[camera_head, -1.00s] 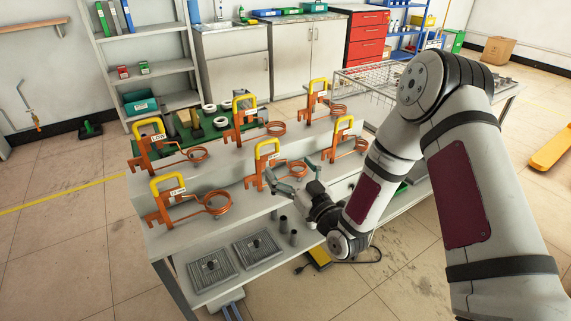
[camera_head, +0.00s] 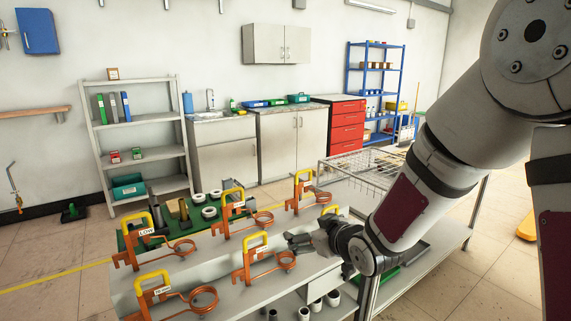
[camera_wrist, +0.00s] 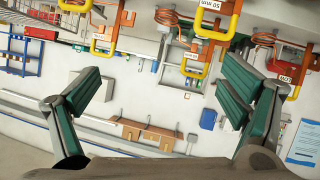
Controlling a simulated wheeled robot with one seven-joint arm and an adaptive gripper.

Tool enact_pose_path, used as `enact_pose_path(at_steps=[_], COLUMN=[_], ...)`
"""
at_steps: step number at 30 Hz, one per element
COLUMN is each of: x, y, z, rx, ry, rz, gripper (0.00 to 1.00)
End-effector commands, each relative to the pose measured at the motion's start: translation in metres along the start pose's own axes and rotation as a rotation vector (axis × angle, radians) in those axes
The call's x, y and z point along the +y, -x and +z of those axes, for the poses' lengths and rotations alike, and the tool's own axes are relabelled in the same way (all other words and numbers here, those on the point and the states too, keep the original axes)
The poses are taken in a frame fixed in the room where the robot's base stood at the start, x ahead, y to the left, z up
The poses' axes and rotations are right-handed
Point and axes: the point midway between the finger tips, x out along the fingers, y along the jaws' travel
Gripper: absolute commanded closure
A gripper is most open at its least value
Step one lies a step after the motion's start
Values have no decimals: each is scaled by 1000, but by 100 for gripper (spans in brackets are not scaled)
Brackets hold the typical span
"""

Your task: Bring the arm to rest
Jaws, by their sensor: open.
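My gripper (camera_head: 298,242) hangs at the right end of the coil rack (camera_head: 205,262), pointing left in the head view. It is just right of the front middle induction coil (camera_head: 264,262).
More orange coils stand at the left (camera_head: 178,302). Grey cylinders (camera_head: 318,304) are on the shelf below. A wire basket (camera_head: 365,172) stands on the table behind my arm. Shelves (camera_head: 140,145) and cabinets (camera_head: 292,140) line the far wall.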

Motion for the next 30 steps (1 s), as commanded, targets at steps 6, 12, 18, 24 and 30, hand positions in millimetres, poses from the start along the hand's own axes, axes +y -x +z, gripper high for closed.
enact_pose_path(at_steps=[6,12,18,24,30], x=[32,44,34,5,-25], y=[82,168,260,349,407], z=[-13,-10,1,18,34], rx=[-199,-374,-533,-671,-766], ry=[-36,-125,-250,-389,-485], rz=[101,177,223,226,200], gripper=[9,9,9,9,9])
